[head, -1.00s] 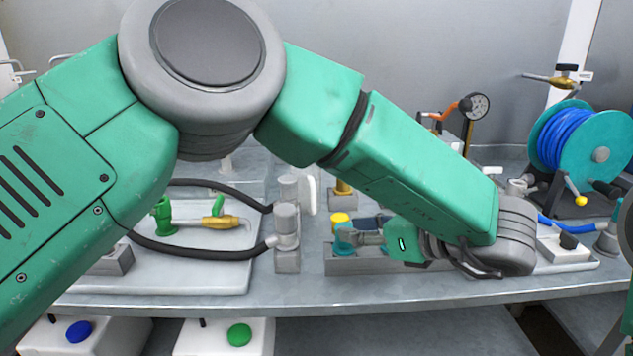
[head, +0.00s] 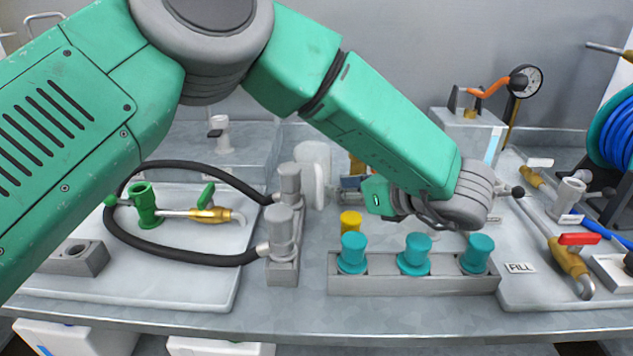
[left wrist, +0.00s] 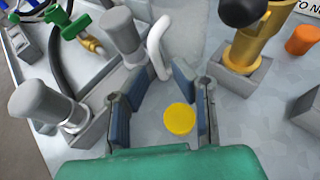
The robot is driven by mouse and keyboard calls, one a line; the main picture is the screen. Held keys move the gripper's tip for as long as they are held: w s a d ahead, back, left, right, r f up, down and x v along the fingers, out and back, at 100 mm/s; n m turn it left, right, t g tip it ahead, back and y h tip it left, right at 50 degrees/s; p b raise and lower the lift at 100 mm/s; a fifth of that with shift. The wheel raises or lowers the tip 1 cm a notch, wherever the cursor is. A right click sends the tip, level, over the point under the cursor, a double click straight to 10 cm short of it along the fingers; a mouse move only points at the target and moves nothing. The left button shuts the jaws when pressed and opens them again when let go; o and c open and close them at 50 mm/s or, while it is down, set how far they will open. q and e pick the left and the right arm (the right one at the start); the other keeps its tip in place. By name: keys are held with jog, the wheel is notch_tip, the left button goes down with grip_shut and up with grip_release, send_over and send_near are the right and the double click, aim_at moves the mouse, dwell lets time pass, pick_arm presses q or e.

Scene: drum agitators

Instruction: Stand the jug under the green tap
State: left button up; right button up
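The jug looks to be the whitish, translucent vessel (head: 314,172) behind two grey cylinders; its white handle (left wrist: 160,47) shows ahead of the fingers in the left wrist view. The green tap is a brass tap with a green lever (head: 207,205) above the white board at left, with a green fitting (head: 145,205) beside it. My left gripper (head: 352,184) is right of the jug, pointing left. In the left wrist view it (left wrist: 162,82) is open and empty, fingers spread. My forearm partly hides the area behind it. My right gripper is out of view.
A yellow cap (head: 351,222) stands below the fingers, behind a grey rack (head: 385,286) of teal pegs. Grey cylinders (head: 280,235) and a black hose (head: 185,258) lie between jug and green tap. A red-lever tap (head: 572,258) is at right.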

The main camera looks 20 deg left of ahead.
aim_at(320, 209)
pick_arm(q)
jog(key=shift+a+r+x, duration=0.1)
jog(key=shift+r+x, duration=0.05)
jog(key=shift+x, duration=1.25)
jog(key=shift+a+r+x, duration=0.1)
jog(key=shift+r+x, duration=0.05)
jog(key=shift+x, duration=1.25)
jog(key=shift+s, duration=0.15)
grip_shut()
